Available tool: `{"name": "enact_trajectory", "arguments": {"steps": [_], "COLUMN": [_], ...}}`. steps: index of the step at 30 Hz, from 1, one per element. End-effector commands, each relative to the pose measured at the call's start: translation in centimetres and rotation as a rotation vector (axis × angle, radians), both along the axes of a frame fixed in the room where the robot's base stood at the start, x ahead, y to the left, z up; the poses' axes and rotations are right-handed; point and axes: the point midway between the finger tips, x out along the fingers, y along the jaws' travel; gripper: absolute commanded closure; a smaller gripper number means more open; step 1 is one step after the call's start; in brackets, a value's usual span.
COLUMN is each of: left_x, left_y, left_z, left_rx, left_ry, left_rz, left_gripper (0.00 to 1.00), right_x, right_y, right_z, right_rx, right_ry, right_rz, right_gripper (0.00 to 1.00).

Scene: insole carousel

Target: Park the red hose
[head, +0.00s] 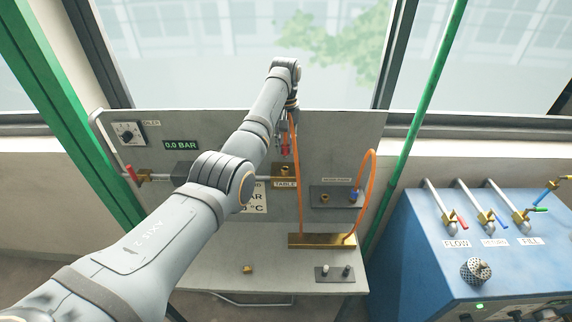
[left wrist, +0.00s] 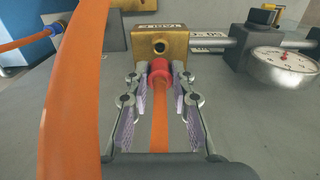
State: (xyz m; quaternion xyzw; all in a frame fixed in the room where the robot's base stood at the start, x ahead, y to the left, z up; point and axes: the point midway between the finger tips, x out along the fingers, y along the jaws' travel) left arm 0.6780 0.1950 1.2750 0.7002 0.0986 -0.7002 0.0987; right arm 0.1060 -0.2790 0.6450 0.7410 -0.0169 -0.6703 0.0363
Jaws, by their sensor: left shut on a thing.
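My left gripper (head: 285,145) is shut on the red hose's red collar (left wrist: 160,72), with its orange hose (left wrist: 160,130) running back between the fingers. In the head view the red collar (head: 285,152) is just above the brass block (head: 284,170) marked TABLE. In the left wrist view the collar overlaps the lower edge of this block (left wrist: 175,46); I cannot tell whether they touch. A small dark plate (head: 336,204) to the right carries a brass socket (head: 325,198) and a blue hose end (head: 353,195). My right gripper is not in view.
An orange hose loop (head: 372,165) rises at the right of the panel. A brass tray (head: 322,241) stands on the bench below. A pressure gauge (left wrist: 284,66) sits right of the block in the left wrist view. A blue cabinet (head: 425,250) with valves is at the right.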

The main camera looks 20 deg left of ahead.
Motion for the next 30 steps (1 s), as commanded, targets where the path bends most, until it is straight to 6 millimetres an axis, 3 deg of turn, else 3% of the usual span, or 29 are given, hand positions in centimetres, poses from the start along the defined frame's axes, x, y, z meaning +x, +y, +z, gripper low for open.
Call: {"name": "enact_trajectory", "arguments": {"steps": [10, 30], "left_x": [0.0, 0.0], "left_y": [0.0, 0.0], "left_z": [0.5, 6.6], "left_rx": [0.0, 0.0], "left_ry": [-0.001, -0.001], "left_rz": [0.0, 0.0], "left_gripper": [1.0, 1.0], "right_x": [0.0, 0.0], "right_y": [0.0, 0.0], "right_z": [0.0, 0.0], "right_rx": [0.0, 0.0], "right_ry": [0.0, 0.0], "right_rz": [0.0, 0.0], "right_gripper": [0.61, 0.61]}}
